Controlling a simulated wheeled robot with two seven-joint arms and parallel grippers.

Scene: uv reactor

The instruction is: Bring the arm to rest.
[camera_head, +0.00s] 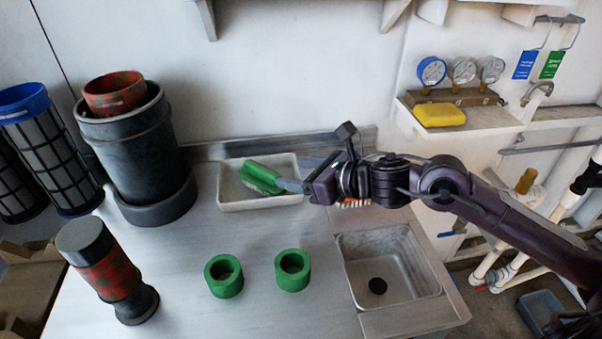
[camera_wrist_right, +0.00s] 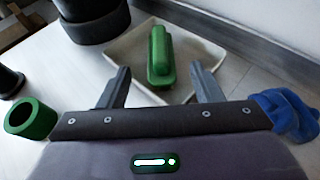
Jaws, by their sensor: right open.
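My right gripper (camera_head: 288,174) reaches in from the right over the counter, at the right part of a white tray (camera_head: 232,204). A green brush (camera_head: 263,178) lies in the tray, just left of the fingertips in the head view. In the right wrist view, the two fingers (camera_wrist_right: 160,86) stand wide apart and nothing is held between them. The green brush (camera_wrist_right: 158,55) shows beyond and between the fingers, inside the tray (camera_wrist_right: 118,68). My left gripper is not in view.
Two green rings (camera_head: 223,276) (camera_head: 292,270) stand on the counter in front of the tray. A sink (camera_head: 390,262) is at right. A dark cylinder (camera_head: 130,145) and a red-black cylinder (camera_head: 103,265) stand at left. A shelf with gauges (camera_head: 463,70) and yellow sponge (camera_head: 440,114) is behind.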

